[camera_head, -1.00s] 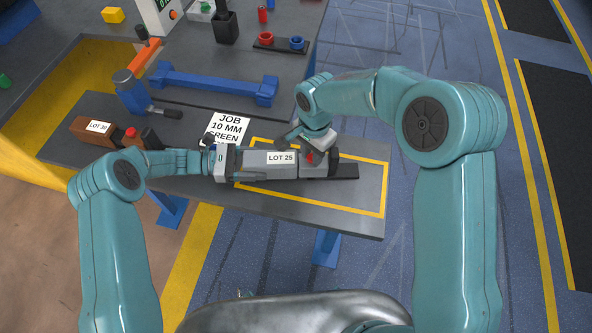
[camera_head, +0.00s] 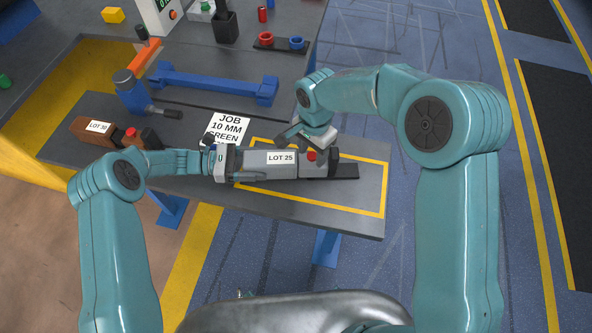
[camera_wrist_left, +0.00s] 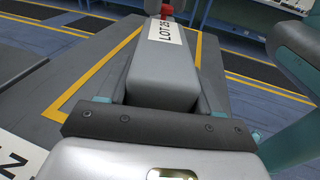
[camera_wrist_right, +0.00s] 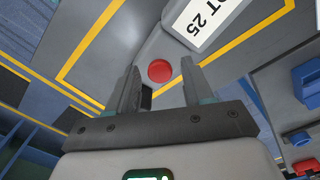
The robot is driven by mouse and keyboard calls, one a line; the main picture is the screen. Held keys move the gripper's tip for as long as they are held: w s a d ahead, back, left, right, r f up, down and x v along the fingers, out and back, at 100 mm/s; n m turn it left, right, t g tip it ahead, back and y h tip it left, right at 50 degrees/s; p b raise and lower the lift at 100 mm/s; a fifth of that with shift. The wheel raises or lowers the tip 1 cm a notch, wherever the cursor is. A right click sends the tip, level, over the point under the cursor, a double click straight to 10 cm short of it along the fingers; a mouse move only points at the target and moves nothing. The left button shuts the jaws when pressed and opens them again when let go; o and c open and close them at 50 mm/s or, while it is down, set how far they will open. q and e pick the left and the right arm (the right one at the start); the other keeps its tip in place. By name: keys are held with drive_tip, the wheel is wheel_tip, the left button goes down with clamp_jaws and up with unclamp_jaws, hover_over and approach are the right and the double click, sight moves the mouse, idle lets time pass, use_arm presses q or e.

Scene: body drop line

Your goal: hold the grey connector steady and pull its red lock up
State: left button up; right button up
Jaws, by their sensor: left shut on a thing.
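The grey connector (camera_head: 257,170), labelled LOT 25, lies along the bench inside the yellow outline. My left gripper (camera_head: 221,162) is shut on its left end; the connector also runs away from the fingers in the left wrist view (camera_wrist_left: 158,84). The red lock (camera_head: 311,155) is a small round red piece on top of the connector's right part. My right gripper (camera_head: 306,141) is over that part. In the right wrist view its fingers (camera_wrist_right: 158,85) are open and apart, with the red lock (camera_wrist_right: 159,71) showing between them, not gripped. How far the lock stands up cannot be told.
A brown connector (camera_head: 110,131) labelled LOT 30 lies at the left of the bench. A job card (camera_head: 229,127), a blue handle-shaped bar (camera_head: 212,85) and a blue tool (camera_head: 133,95) lie behind. The bench front right is clear.

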use_arm(q)
drive_tip(key=shift+s+f, duration=0.1)
drive_tip(key=shift+f, duration=0.2)
use_arm(e)
drive_tip(key=shift+r, duration=3.45)
use_arm(q)
drive_tip(key=o, duration=1.2)
drive_tip(key=shift+o, duration=1.1)
drive_tip(key=shift+w, duration=0.2)
use_arm(e)
drive_tip(key=shift+w+f, duration=0.1)
drive_tip(key=shift+w, duration=0.05)
use_arm(q)
drive_tip(key=shift+r, duration=0.1)
